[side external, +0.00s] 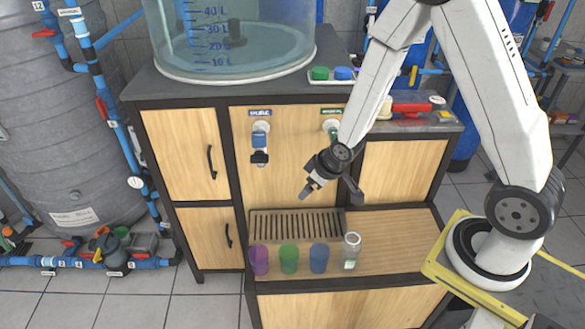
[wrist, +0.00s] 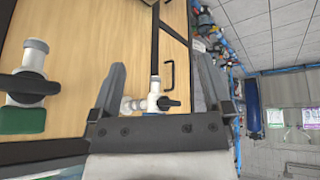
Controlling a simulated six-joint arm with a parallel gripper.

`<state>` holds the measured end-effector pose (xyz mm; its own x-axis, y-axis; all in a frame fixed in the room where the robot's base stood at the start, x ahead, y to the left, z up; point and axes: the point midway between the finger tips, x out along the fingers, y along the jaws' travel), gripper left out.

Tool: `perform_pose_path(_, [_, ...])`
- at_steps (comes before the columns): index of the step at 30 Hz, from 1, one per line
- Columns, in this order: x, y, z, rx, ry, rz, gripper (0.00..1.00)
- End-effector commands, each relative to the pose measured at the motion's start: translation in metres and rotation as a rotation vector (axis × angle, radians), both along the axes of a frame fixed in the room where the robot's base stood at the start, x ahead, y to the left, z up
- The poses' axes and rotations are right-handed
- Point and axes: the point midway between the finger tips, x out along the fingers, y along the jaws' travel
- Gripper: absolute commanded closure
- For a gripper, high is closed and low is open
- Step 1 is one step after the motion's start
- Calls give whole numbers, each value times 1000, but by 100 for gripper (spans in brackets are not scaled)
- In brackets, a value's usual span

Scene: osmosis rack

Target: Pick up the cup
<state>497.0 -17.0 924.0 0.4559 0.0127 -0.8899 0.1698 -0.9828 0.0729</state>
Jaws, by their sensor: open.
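Several cups stand in a row on the wooden shelf: a purple cup (side external: 259,260), a green cup (side external: 289,259) and a blue cup (side external: 319,258). A clear glass-like vessel (side external: 351,251) stands at the right end of the row. My gripper (side external: 308,188) hangs in the air above the shelf, in front of the cabinet's middle panel. In the wrist view my gripper (wrist: 160,85) has its two fingers wide apart with nothing held between them. The cups do not show in the wrist view.
A slotted drain grate (side external: 296,223) lies behind the cups. A blue-handled tap (side external: 259,142) and a green-marked tap (side external: 332,127) stick out of the panel; taps also show in the wrist view. A large clear tank (side external: 236,45) stands on top. The shelf's right side (side external: 405,240) is bare.

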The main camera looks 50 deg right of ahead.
Motion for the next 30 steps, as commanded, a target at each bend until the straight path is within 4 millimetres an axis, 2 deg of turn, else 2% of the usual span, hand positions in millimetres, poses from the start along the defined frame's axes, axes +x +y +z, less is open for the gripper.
perform_pose_path(1, [3, -1, -12, 2, -9, 12, 0])
perform_pose_path(6, [15, 0, -44, 11, -64, 56, 0])
perform_pose_path(14, [22, 4, -94, 38, -149, 119, 0])
perform_pose_path(23, [15, 12, -152, 87, -249, 179, 0])
perform_pose_path(30, [-4, 22, -195, 141, -332, 216, 0])
